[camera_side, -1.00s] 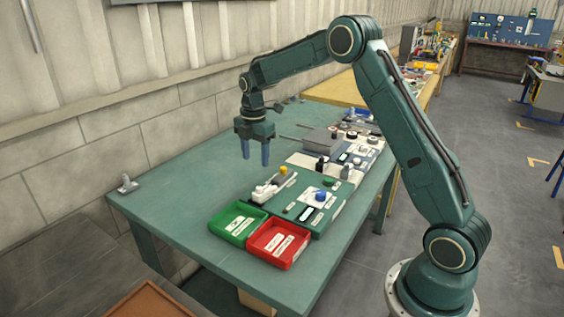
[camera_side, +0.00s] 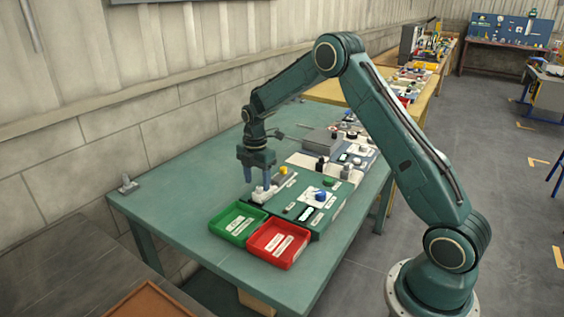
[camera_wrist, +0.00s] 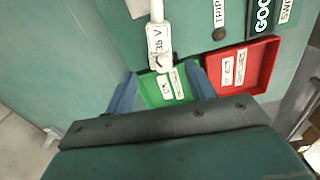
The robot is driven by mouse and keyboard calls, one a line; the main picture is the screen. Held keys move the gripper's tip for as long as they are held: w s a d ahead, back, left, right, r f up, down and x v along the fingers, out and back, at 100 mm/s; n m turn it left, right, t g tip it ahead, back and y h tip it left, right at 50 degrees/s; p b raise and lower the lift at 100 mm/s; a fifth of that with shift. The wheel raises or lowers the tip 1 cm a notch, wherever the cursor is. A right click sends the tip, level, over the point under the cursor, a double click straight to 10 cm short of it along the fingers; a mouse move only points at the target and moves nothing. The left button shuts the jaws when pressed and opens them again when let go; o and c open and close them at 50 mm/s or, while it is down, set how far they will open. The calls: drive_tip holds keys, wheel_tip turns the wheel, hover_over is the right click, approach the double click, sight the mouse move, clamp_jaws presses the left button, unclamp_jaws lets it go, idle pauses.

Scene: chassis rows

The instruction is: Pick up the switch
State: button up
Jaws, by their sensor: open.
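A white part (camera_side: 262,195) with a tag reading "38 V" lies at the left end of the green panel, behind the green tray; it also shows in the wrist view (camera_wrist: 159,38). It may be the switch, but I cannot tell for sure. My gripper (camera_side: 258,179) points down over this white part, its jaws open and empty. In the wrist view my gripper (camera_wrist: 161,75) has its two blue fingers apart, with the lower end of the white part between their tips. Whether the fingers touch it cannot be told.
A green tray (camera_side: 219,231) and a red tray (camera_side: 293,262) stand at the panel's front. The green panel (camera_side: 318,224) carries a yellow knob (camera_side: 283,170), a blue knob (camera_side: 320,195) and labels. More chassis stand behind.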

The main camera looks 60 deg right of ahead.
sight(258, 187)
drive_tip(key=shift+s+d+f, duration=0.1)
drive_tip(key=shift+f, duration=2.1)
drive_tip(key=c, duration=1.1)
